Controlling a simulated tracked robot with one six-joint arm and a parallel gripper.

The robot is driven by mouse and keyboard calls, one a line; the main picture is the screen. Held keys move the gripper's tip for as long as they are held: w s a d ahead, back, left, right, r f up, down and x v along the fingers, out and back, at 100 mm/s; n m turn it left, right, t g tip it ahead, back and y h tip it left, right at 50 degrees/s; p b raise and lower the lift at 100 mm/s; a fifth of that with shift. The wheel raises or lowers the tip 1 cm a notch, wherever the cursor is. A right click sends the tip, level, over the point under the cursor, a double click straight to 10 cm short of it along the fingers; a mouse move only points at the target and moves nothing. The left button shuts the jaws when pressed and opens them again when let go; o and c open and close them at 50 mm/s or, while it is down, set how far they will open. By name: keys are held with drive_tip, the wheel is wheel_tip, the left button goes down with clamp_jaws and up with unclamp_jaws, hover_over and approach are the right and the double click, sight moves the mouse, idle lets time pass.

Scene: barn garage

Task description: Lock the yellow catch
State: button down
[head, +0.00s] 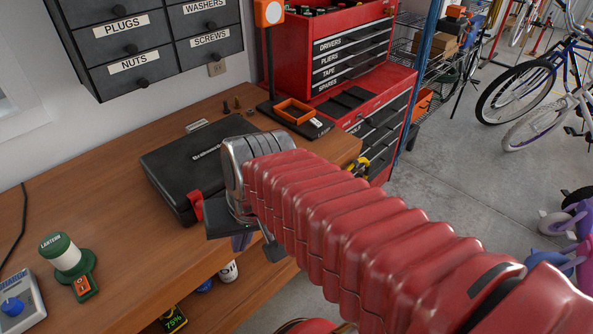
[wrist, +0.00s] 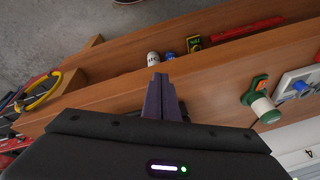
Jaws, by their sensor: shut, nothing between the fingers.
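A black case (head: 185,160) lies shut on the wooden workbench. A red catch (head: 195,204) shows at its front left corner. I cannot make out a yellow catch on the case; my wrist and gripper cover the right part of its front. My gripper (head: 242,242) is at the bench's front edge, just in front of the case and to the right of the red catch. In the wrist view its dark purple fingers (wrist: 160,95) are together and empty, over the bench edge. The case is not clearly in the wrist view.
The bench (head: 110,235) also holds a green and white lantern (head: 65,255), a blue-knobbed box (head: 18,302) and an orange tray (head: 294,111). A yellow-and-black item (head: 362,167) hangs near the bench's right end. Several small things stand on the lower shelf.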

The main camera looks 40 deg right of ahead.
drive_tip(key=d+f+m+y, duration=0.45)
drive_tip(key=d+m, duration=0.45)
drive_tip(key=m, duration=0.5)
drive_tip(key=s+d+r+m+t+h, duration=0.1)
drive_tip(key=d+r+m+t, duration=0.2)
drive_tip(key=d+m, duration=0.4)
drive_tip(key=s+d+r+m+t+h, duration=0.1)
drive_tip(key=d+m+t, duration=0.3)
drive_tip(key=d+m, duration=0.4)
drive_tip(key=shift+d+r+h, duration=0.65)
drive_tip(key=shift+d+r, duration=0.25)
drive_tip(key=shift+d, duration=0.2)
drive_tip(key=w+r+x, duration=0.1)
drive_tip(key=r+x, duration=0.1)
drive_tip(key=x, duration=1)
drive_tip(key=shift+w+a, duration=0.25)
drive_tip(key=shift+w, duration=0.4)
